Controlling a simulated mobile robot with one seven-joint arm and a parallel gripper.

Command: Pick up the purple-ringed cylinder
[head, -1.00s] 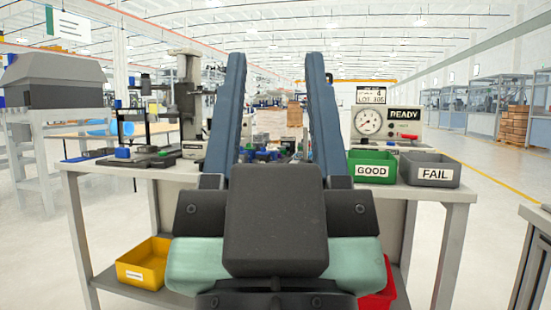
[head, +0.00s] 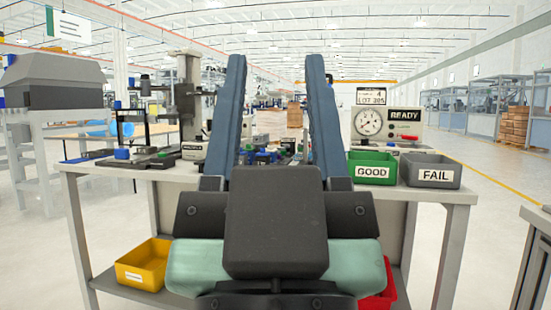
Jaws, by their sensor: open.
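My gripper (head: 275,75) is large in the middle of the head view. Its two long blue fingers are apart, with nothing held between them. Beyond it, small blue, green and dark parts (head: 265,156) lie on the workbench (head: 180,172), seen between the fingers. They are small and partly covered by my gripper, and I cannot make out a purple-ringed cylinder among them.
A green GOOD bin (head: 373,168) and a grey FAIL bin (head: 432,171) stand at the bench's right, before a gauge unit (head: 388,122). A measuring stand (head: 187,95) stands at the left. A yellow bin (head: 143,264) and red bin (head: 380,290) are below.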

